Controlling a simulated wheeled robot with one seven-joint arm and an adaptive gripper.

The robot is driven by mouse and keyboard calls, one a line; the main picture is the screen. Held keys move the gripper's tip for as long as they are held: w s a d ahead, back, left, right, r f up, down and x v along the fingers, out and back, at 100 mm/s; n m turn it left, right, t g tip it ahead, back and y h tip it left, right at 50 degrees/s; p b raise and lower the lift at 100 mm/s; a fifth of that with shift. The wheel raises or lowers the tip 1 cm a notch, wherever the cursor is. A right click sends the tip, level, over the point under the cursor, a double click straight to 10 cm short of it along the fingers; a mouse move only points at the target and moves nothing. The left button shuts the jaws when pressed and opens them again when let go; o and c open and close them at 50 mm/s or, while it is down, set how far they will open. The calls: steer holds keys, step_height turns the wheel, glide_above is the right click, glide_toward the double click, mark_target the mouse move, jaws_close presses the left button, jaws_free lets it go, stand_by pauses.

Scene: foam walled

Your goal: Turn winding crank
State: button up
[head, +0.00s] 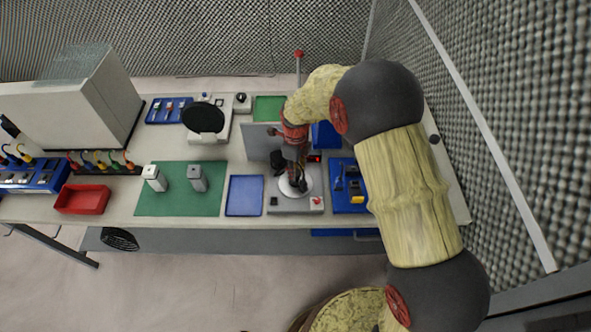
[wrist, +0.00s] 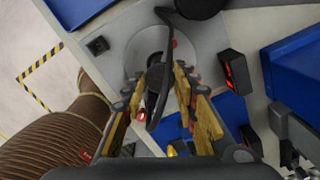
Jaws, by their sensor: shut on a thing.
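The winding crank's grey base unit (head: 284,205) stands at the front of the bench, with a pale round disc (head: 308,190) on top. In the wrist view the disc (wrist: 134,58) lies beyond the fingertips. A dark, narrow crank part (wrist: 160,88) runs between the yellow-padded fingers. My gripper (head: 296,181) points down over the disc and also shows in the wrist view (wrist: 167,75). It is shut on the crank's dark handle; the fingers hide part of it. The crank's exact angle is hard to tell.
A small box with a red display (wrist: 234,72) stands beside the disc. A blue tray (head: 244,195) is to the left, and a blue tool tray (head: 342,205) is to the right. A grey upright panel (head: 258,140) stands behind. A mesh wall is close on the right.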

steer(key=shift+w+r+m, duration=0.1)
steer(key=shift+m, duration=0.6)
steer(key=shift+m, duration=0.5)
steer(key=o, duration=1.2)
steer(key=shift+c, duration=0.2)
step_height(320, 180, up, 12)
